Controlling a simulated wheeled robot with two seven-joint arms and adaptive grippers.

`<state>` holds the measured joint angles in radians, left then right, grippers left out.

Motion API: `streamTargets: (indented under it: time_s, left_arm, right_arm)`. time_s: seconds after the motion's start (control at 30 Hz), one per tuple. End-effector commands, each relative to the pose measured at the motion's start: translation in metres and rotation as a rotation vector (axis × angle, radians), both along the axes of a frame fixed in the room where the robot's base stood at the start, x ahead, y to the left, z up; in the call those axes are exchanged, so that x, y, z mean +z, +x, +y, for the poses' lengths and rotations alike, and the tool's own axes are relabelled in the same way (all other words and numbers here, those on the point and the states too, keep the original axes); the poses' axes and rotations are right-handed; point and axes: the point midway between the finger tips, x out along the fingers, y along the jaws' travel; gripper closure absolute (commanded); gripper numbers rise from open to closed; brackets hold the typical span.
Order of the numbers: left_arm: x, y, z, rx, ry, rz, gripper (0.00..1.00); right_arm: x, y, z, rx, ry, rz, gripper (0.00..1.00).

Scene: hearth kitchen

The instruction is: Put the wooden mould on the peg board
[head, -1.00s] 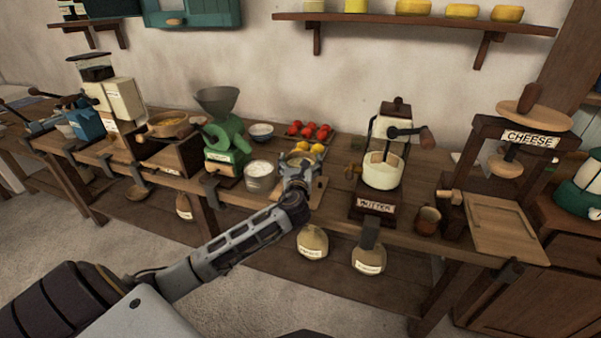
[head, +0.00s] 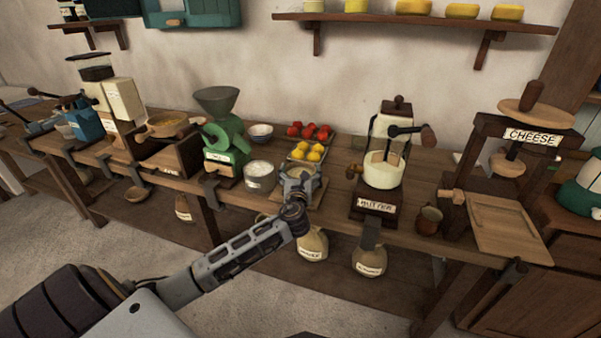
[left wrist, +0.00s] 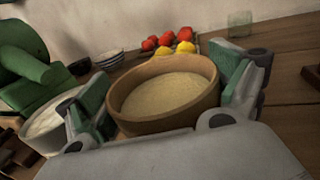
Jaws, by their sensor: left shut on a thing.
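The wooden mould (left wrist: 158,122) is a round, pale brown ring with a cream-coloured, level filling, and it fills the middle of the left wrist view. My left gripper (head: 297,182) is shut on it, with green-padded fingers on opposite sides of its wall. In the head view the gripper largely hides the mould. Both are over the front of the bench, above a small flat wooden board (head: 316,192). I cannot tell whether the mould touches this board. No pegs show on it, so I cannot tell whether it is the peg board. My right gripper is not in view.
A pale tub (head: 260,176) and a green grinder (head: 228,145) stand left of the gripper. A tray of yellow and red produce (head: 308,151) is behind. The butter churn (head: 383,172) and cheese press (head: 530,140) stand right, with a sloping wooden board (head: 497,225).

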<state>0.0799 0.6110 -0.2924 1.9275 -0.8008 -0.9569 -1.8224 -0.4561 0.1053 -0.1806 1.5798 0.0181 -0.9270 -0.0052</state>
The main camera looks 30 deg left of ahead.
Motion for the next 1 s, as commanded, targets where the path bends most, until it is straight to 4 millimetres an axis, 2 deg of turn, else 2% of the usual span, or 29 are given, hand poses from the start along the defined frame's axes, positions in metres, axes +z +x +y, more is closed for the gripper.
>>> streamTargets:
  time_s: [0.17,0.2,0.23,0.7,1.0]
  left_arm:
    - [0.0,0.0,0.0,0.0,0.001,-0.003,0.49]
    - [-0.002,0.0,0.0,0.0,0.0,0.0,0.04]
    - [-0.002,0.0,0.0,0.0,0.0,0.0,0.0]
    - [0.001,0.0,0.0,0.0,0.0,-0.001,0.0]
    - [0.0,-0.016,-0.009,-0.001,0.001,0.0,0.0]
  right_arm:
    - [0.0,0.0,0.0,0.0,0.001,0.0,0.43]
    - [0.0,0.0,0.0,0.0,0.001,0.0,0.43]
    - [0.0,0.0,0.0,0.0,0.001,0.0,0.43]
    - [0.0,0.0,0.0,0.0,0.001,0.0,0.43]
    - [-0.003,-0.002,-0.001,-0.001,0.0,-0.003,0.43]
